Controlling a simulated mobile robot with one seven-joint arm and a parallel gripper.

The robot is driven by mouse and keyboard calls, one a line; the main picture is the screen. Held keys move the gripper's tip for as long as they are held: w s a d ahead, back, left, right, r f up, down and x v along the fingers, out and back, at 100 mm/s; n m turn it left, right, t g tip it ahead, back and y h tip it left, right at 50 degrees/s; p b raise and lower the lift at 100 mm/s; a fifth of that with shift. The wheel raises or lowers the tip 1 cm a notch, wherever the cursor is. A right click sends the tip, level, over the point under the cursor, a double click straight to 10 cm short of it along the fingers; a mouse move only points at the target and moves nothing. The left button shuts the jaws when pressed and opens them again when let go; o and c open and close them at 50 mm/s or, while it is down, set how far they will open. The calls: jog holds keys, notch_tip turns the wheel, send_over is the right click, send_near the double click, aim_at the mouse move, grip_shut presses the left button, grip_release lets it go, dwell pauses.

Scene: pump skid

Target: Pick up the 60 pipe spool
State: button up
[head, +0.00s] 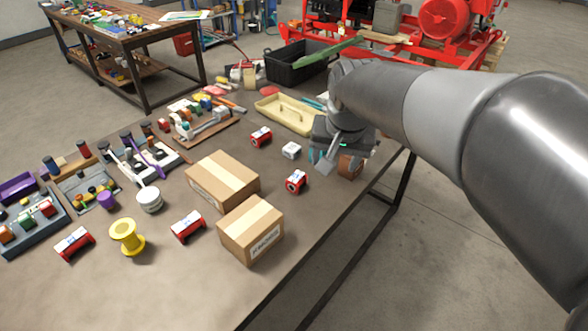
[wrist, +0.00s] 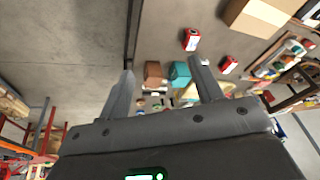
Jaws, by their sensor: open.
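Several red-ended white pipe spools lie on the table in the head view: one at the front left (head: 74,243), one left of the boxes (head: 187,226), one farther back (head: 260,137) and one nearest my gripper (head: 296,181). Their numbers are too small to read, so I cannot tell which is the 60. Two red-ended pieces also show in the wrist view, one higher (wrist: 190,39) and one lower right (wrist: 228,64). My gripper (head: 330,158) is over the table's right edge, right of the nearest spool and apart from it. Its fingers (wrist: 166,74) are open and empty.
Two cardboard boxes (head: 222,181) (head: 251,228) stand mid-table. A brown block (head: 350,166) sits beside my gripper at the edge. A small white block (head: 291,150), a yellow spool (head: 127,236) and a cream tray (head: 286,114) are around. Fixtures crowd the left.

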jog(key=w+a+f+m+g, duration=0.1)
jog(key=w+a+f, duration=0.15)
jog(key=w, duration=0.35)
jog(key=w+a+f+m, duration=0.1)
jog(key=w+f, duration=0.3)
jog(key=w, duration=0.2)
jog(key=m+g+h, duration=0.1)
jog(key=m, duration=0.1)
send_near(296, 176)
jog(key=f, duration=0.5)
jog(key=shift+w+a, duration=0.25)
jog(key=shift+w, duration=0.05)
jog(key=shift+w+d+f, duration=0.15)
jog(key=shift+d+f, duration=0.1)
jog(key=shift+f, duration=0.6)
jog(key=shift+w+d+f, duration=0.15)
jog(key=shift+d+f, duration=0.05)
jog(key=shift+f, duration=0.65)
jog(key=shift+w+d+f, duration=0.2)
jog(key=shift+d+f, duration=0.05)
jog(key=shift+f, duration=0.6)
jog(key=shift+c, duration=0.3)
jog(key=c, duration=1.2)
jog(key=shift+r, duration=0.1)
